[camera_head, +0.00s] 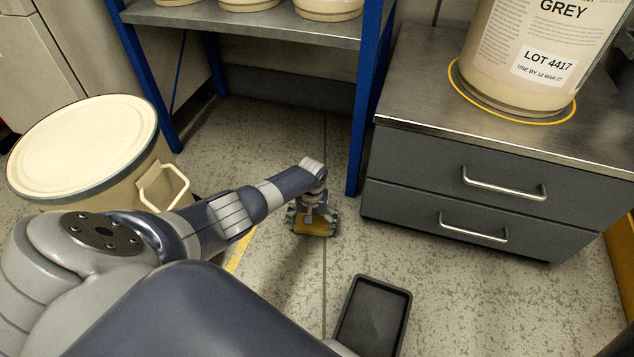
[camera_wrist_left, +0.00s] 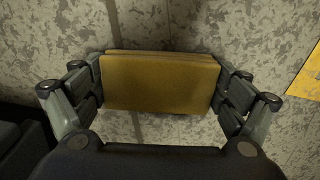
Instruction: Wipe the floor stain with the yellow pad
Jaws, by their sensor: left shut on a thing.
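The yellow pad (camera_head: 313,226) is low over the speckled floor, between the shelf's front leg and the black tray in the head view. My left gripper (camera_head: 312,218) is shut on the pad, with a finger on each side of it. In the left wrist view the pad (camera_wrist_left: 160,80) fills the space between the fingers of my left gripper (camera_wrist_left: 158,92). I cannot tell whether the pad touches the floor. No separate stain can be told from the mottled floor pattern; the pad and arm hide part of the floor. My right gripper is not in view.
A black tray (camera_head: 374,318) lies on the floor at the front. A grey drawer cabinet (camera_head: 490,190) stands right, bearing a large tub (camera_head: 540,50). A lidded drum (camera_head: 90,150) stands left. A blue-legged shelf (camera_head: 260,32) is behind. A yellow floor line (camera_head: 240,255) passes beside my arm.

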